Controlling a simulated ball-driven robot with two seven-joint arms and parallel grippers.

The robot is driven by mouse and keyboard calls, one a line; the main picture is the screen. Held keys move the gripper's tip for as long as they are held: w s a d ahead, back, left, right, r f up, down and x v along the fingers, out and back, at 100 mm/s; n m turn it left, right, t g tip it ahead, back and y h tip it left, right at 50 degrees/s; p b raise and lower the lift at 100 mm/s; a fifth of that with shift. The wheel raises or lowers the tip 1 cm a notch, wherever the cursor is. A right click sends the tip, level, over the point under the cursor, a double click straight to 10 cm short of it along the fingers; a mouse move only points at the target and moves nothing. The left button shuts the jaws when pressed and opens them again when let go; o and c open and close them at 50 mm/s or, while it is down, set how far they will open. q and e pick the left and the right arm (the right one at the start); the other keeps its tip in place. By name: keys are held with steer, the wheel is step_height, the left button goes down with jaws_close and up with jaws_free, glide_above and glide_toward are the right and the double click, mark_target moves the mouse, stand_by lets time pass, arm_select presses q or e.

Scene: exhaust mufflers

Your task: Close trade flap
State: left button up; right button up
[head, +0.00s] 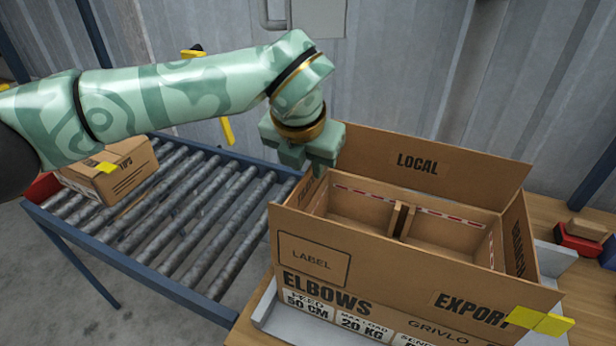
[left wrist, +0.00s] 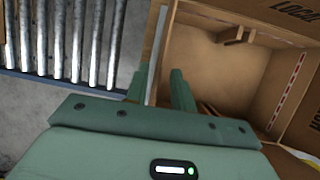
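An open cardboard box (head: 372,264) stands at the right, marked ELBOWS and EXPORT on its front. Its far flap (head: 450,172), marked LOCAL, stands up, and its right flap (head: 518,240) stands up with lettering partly readable. No flap visibly reads TRADE. The left flap (left wrist: 156,45) shows edge-on in the left wrist view. My left gripper (head: 318,168) is at the box's far left corner. In the left wrist view its fingers (left wrist: 160,88) are apart, one on each side of the left flap's edge; contact is unclear. My right gripper is out of view.
A roller conveyor (head: 190,215) runs left of the box, with a smaller carton (head: 110,172) on it. Inside the box is a divider (head: 400,219). Yellow tape (head: 540,321) sticks out at the front right corner. Red and blue items lie on the table at right.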

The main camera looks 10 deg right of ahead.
mark_target(309, 184)
arm_select(q)
steer(key=x, duration=0.4)
steer(key=shift+f+b, duration=0.15)
steer(key=shift+b, duration=0.25)
jaws_close()
stand_by(1.0)
